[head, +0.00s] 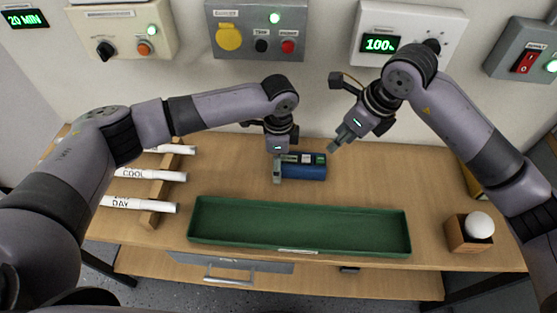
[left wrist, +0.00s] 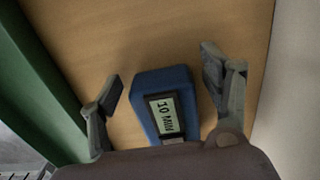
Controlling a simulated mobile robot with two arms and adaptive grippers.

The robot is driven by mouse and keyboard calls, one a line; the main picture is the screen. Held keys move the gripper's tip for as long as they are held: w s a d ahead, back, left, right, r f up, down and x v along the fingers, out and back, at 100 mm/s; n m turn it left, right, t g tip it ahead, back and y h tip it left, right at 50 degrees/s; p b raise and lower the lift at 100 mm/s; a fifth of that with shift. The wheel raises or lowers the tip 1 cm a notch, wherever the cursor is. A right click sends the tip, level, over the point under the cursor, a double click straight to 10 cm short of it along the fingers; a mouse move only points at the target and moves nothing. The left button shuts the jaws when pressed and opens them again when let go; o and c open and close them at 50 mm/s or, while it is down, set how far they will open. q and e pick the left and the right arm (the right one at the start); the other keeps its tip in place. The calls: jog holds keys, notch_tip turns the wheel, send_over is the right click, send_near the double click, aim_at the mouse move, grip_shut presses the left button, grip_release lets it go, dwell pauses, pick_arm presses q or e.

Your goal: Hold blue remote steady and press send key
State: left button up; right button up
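The blue remote (head: 312,172) lies on the wooden table behind the green tray. In the left wrist view the blue remote (left wrist: 165,105) shows a small display reading "10" with blurred letters after it. My left gripper (head: 278,172) is over the remote's left end. In the left wrist view my left gripper (left wrist: 163,80) is open, with one finger on each side of the remote and a gap visible at the left finger. My right gripper (head: 335,147) hangs above the table, right of the remote and apart from it; its fingers look together. The send key cannot be made out.
The long green tray (head: 300,245) stands empty in front. White labelled rolls lie on a wooden rack (head: 160,205) at left. A wooden box (head: 460,240) with a white ball is at right. Control panels (head: 258,30) line the wall. The table right of the remote is clear.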

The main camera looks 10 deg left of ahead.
pick_arm(q)
jog(key=c, duration=1.2)
pick_arm(e)
grip_shut()
dwell(1.0)
